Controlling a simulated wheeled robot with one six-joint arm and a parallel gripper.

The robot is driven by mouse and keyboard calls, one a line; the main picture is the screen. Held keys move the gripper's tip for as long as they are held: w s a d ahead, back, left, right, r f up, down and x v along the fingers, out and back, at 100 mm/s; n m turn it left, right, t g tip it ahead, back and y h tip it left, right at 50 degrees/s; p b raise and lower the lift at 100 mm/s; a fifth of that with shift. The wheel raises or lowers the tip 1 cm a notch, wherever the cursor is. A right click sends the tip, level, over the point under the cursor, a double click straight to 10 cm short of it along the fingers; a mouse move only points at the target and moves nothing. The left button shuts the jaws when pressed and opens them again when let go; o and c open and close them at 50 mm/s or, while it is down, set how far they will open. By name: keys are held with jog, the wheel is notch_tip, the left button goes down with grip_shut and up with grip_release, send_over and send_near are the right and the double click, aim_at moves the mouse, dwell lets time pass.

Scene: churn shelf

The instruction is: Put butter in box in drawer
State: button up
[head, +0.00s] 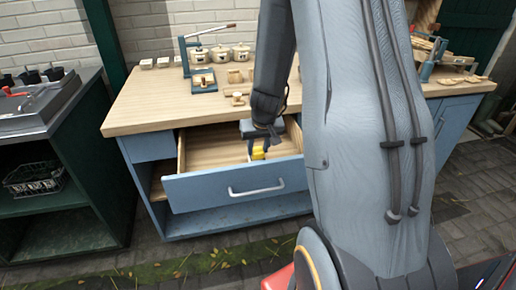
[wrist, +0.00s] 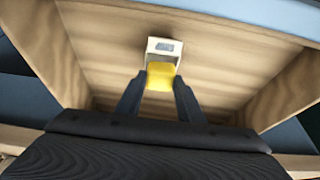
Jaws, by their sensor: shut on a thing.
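The blue-fronted drawer (head: 215,193) is pulled open below the wooden worktop in the head view. Its bare wooden inside (wrist: 110,60) fills much of the wrist view. My gripper (wrist: 160,80) points down into the drawer, its fingers shut on the yellow butter (wrist: 160,72). The butter also shows in the head view (head: 258,153), just behind the drawer front.
The worktop (head: 150,107) above the drawer carries several lidded pots (head: 221,54), a blue lever tool (head: 203,80) and small wooden pieces. A dark green shelf unit (head: 60,195) stands at the left. The drawer floor around the box looks clear.

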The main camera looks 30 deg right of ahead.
jog(key=shift+f+b, duration=1)
jog(key=shift+b, duration=0.35)
dwell(0.6)
jog(key=shift+r, duration=0.1)
dwell(0.4)
jog(key=o, duration=1.1)
jog(key=c, duration=0.4)
jog(key=shift+o, duration=0.2)
jog(key=shift+r, duration=0.1)
jog(key=p+v, duration=0.7)
jog(key=v, duration=0.1)
jog(key=shift+r, duration=0.15)
jog(key=shift+s, duration=0.1)
